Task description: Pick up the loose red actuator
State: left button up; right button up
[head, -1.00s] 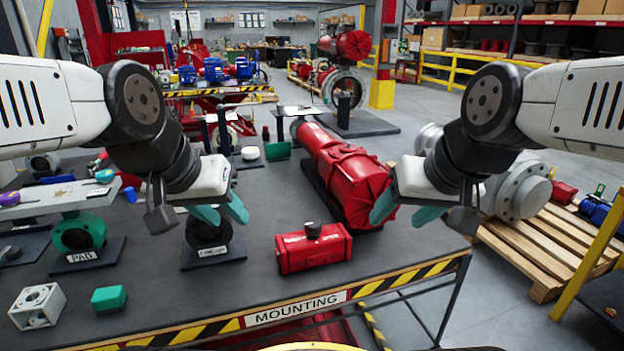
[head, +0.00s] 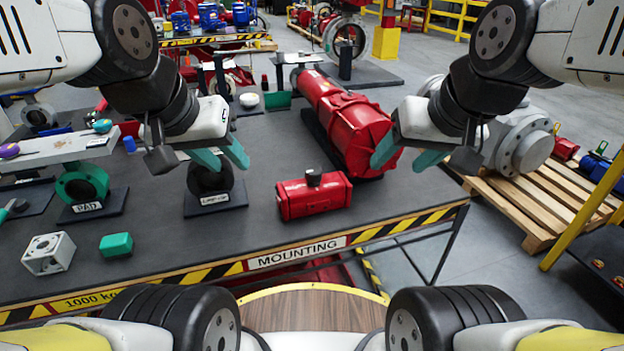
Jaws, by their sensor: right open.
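The loose red actuator (head: 314,197) is a small red box-shaped body with a dark round knob on top. It lies on the dark grey table near the front edge, just behind the MOUNTING label. My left gripper (head: 222,160) is up and to the left of it, with its teal fingers apart and nothing between them. My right gripper (head: 400,155) is up and to the right of it, open and empty. Neither gripper touches the actuator.
A large red cylindrical actuator (head: 352,130) lies behind the small one. Left of it stand a black valve on a stand (head: 212,185), a green ring valve (head: 82,186), a green block (head: 116,244) and a white block (head: 48,253).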

aim_at(298, 198)
jog(key=j+z, duration=0.15)
jog(key=z, duration=0.4)
jog(key=k+j+z, duration=0.45)
jog(key=j, duration=0.25)
jog(key=k+j+z, duration=0.1)
jog(key=j+z, duration=0.15)
jog(key=k+j, duration=0.25)
jog(key=j, duration=0.15)
jog(key=k+j, duration=0.3)
jog(key=j+z, duration=0.05)
jog(key=j, duration=0.05)
